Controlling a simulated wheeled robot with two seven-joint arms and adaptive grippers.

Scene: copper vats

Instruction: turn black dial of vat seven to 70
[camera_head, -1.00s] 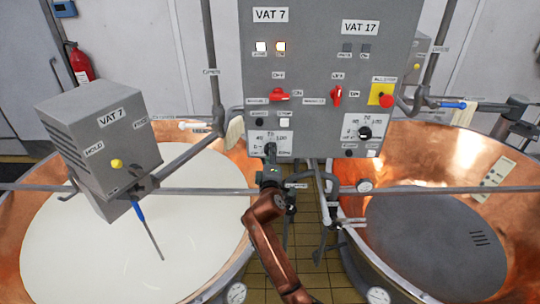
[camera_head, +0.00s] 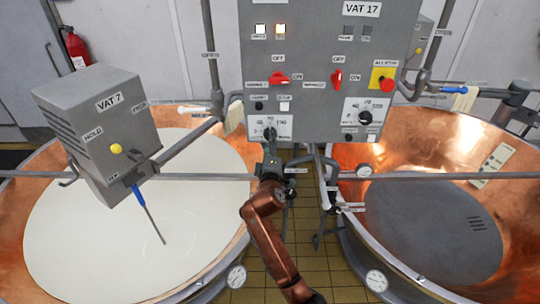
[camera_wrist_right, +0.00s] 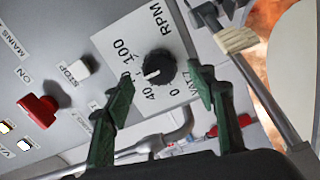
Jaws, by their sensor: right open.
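In the right wrist view the round black dial (camera_wrist_right: 160,68) sits on a white RPM scale plate (camera_wrist_right: 135,45). Its white mark points to the lower left, between the 40 and 100 labels; the exact reading is unclear. My right gripper (camera_wrist_right: 160,84) is open, its two green fingers on either side of the dial in the picture. Gaps show between the fingers and the dial; depth is unclear. The left finger covers part of the scale. In the head view, the vat seven dial (camera_head: 269,133) shows small above my copper-coloured right arm. My left gripper is not in view.
The grey control panel (camera_head: 310,70) has a red switch (camera_wrist_right: 40,110) and white STOP button (camera_wrist_right: 77,67) near the dial. Vat 17's dial (camera_head: 365,118) is to the right. Horizontal pipes (camera_head: 420,176) cross before the copper vats.

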